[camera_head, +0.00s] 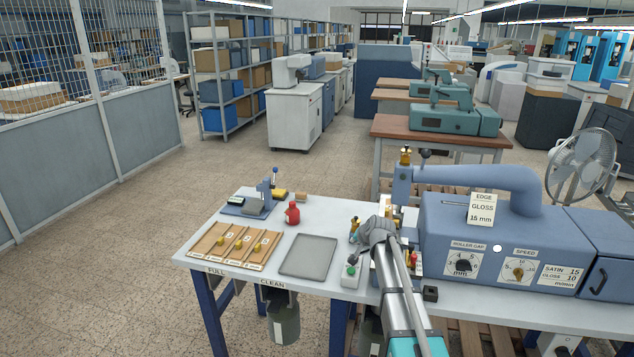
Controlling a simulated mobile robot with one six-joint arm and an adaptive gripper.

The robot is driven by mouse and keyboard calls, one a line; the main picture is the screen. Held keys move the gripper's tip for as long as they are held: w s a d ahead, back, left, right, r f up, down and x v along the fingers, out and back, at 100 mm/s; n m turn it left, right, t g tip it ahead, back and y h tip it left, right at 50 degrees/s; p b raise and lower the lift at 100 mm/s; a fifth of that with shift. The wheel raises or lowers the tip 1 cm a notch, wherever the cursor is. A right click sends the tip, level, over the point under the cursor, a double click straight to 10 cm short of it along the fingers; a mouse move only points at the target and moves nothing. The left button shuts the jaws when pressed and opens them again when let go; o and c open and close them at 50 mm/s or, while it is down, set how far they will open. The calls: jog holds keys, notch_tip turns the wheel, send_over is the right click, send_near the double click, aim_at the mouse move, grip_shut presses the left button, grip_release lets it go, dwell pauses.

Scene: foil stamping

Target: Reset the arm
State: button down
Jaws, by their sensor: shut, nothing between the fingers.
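My arm reaches up from the bottom of the head view over the right part of the white table (240,284).
On the table's left are a wooden rack (262,250) with several yellow-knobbed slots, a grey tray (322,242), a red bottle (292,213) and a small blue-based fixture (250,207). A bin (283,318) hangs below. The floor left of the table is clear.

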jog(key=s+f+n+g+h, duration=0.1)
jog(key=s+g, duration=0.2)
jog(key=s, duration=0.8)
jog(key=s+a+f+n+g+h, duration=0.1)
jog(key=s+f+n+g, duration=0.1)
jog(key=s, duration=1)
jog(key=s+a+f+n+g, duration=0.1)
jog(key=s+f+n+g, duration=0.1)
jog(key=s, duration=0.9)
jog(key=shift+s+f+g+h, duration=0.25)
jog(key=shift+g+h, duration=0.15)
jog(key=shift+g, duration=0.4)
